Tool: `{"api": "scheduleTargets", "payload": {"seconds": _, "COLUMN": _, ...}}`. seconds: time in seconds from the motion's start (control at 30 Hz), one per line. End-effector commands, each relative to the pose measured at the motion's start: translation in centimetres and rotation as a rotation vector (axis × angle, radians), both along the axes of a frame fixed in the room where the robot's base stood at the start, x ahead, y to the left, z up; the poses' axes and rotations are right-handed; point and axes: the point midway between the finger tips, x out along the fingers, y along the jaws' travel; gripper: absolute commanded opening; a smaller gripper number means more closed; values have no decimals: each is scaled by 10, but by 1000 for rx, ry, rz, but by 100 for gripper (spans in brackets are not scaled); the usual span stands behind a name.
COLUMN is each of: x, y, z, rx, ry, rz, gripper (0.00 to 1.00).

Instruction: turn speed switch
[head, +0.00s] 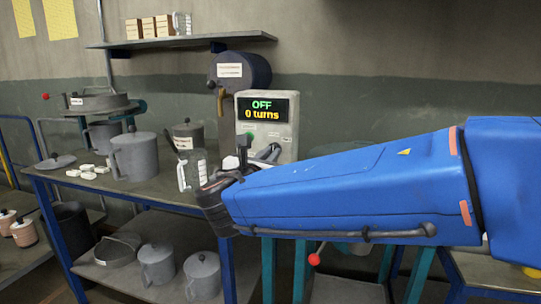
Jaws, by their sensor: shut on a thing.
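A grey control box (284,137) stands at the right end of the workbench. Its display (266,108) reads "OFF" in green and "0 turns" in yellow. A green button (250,133) shows below the display. My blue arm reaches in from the right, and my gripper (262,157) is at the lower front of the box. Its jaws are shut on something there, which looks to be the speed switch. The switch itself is hidden behind the gripper and wrist, so its position cannot be read.
A glass beaker (190,171) stands just left of my wrist on the bench (150,190). A large grey pot (134,156), white blocks (88,172) and a dark drum (240,72) are nearby. Several lidded pots stand on the lower shelf. My arm covers the bench's right side.

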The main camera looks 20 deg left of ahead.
Motion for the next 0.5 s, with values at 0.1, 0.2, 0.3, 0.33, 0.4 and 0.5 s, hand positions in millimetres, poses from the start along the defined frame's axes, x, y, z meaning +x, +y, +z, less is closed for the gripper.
{"api": "scheduleTargets", "payload": {"seconds": 0.1, "x": 0, "y": 0, "z": -1, "rx": -58, "ry": 2, "rz": 0, "gripper": 0}}
{"api": "scheduleTargets", "payload": {"seconds": 0.2, "x": 0, "y": 0, "z": -1, "rx": -94, "ry": 2, "rz": 0, "gripper": 0}}
{"api": "scheduleTargets", "payload": {"seconds": 0.3, "x": 0, "y": 0, "z": -1, "rx": -119, "ry": 2, "rz": 0, "gripper": 0}}
{"api": "scheduleTargets", "payload": {"seconds": 0.33, "x": 0, "y": 0, "z": -1, "rx": -124, "ry": 2, "rz": 0, "gripper": 0}}
{"api": "scheduleTargets", "payload": {"seconds": 0.4, "x": 0, "y": 0, "z": -1, "rx": -133, "ry": 2, "rz": 0, "gripper": 0}}
{"api": "scheduleTargets", "payload": {"seconds": 0.5, "x": 0, "y": 0, "z": -1, "rx": -140, "ry": 2, "rz": 0, "gripper": 0}}
